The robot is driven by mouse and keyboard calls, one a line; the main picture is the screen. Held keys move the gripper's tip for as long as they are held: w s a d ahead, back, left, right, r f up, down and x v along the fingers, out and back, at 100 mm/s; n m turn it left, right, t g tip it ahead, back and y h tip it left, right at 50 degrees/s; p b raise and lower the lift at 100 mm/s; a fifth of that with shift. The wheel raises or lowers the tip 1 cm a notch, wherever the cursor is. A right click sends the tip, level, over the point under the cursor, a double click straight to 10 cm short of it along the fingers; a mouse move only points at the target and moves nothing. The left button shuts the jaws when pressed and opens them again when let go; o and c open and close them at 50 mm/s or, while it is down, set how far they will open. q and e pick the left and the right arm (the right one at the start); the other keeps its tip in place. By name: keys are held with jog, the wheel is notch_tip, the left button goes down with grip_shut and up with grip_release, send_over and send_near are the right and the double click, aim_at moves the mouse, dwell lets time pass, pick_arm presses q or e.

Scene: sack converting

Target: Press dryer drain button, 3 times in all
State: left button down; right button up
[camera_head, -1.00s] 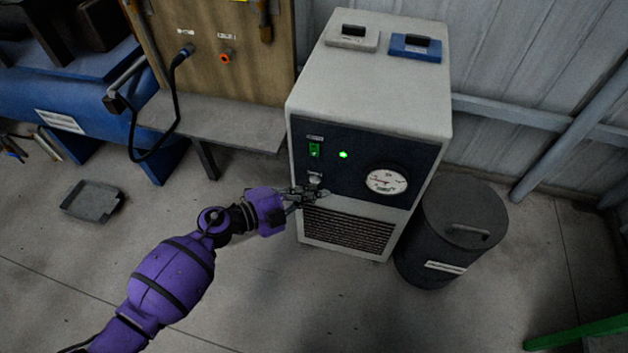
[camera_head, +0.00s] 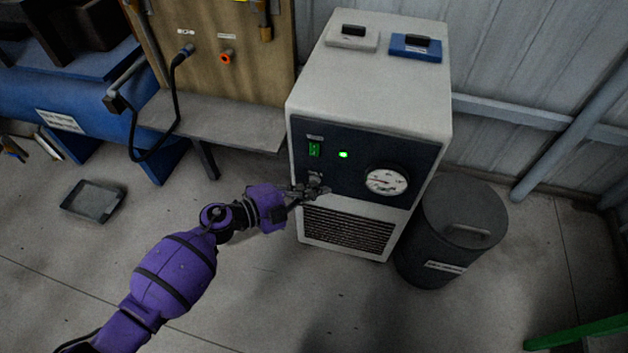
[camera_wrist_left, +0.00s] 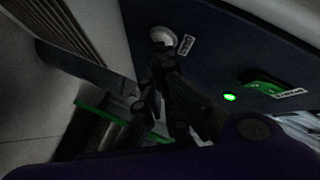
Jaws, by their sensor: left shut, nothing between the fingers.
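The dryer (camera_head: 375,85) is a pale box with a dark front panel (camera_head: 350,185). In the left wrist view, a round pale button (camera_wrist_left: 163,36) with a small label beside it sits on the panel; I take it for the drain button. In the head view my left gripper (camera_head: 314,188) covers most of that spot, below the green switch (camera_head: 314,149). It is shut and empty. In the left wrist view its fingertips (camera_wrist_left: 164,62) are just beside the button; I cannot tell whether they touch it. My right gripper is not in view.
A green light (camera_head: 343,154) and a round gauge (camera_head: 386,181) are on the panel, above a grille (camera_head: 348,230). A dark lidded bin (camera_head: 440,240) stands close on the right. A bench (camera_head: 230,125) is left, and a tray (camera_head: 93,202) lies on the floor.

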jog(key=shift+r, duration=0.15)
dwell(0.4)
pick_arm(q)
jog(key=shift+s+a+p, duration=0.25)
jog(key=shift+s+p, duration=0.25)
jog(key=shift+s, duration=0.2)
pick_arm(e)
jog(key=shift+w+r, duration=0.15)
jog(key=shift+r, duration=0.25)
pick_arm(q)
jog(key=s, duration=0.1)
jog(key=s+a+p, duration=0.1)
jog(key=s, duration=0.1)
jog(key=s+p, duration=0.1)
jog(key=shift+s+a, duration=0.3)
jog(key=shift+s, duration=0.1)
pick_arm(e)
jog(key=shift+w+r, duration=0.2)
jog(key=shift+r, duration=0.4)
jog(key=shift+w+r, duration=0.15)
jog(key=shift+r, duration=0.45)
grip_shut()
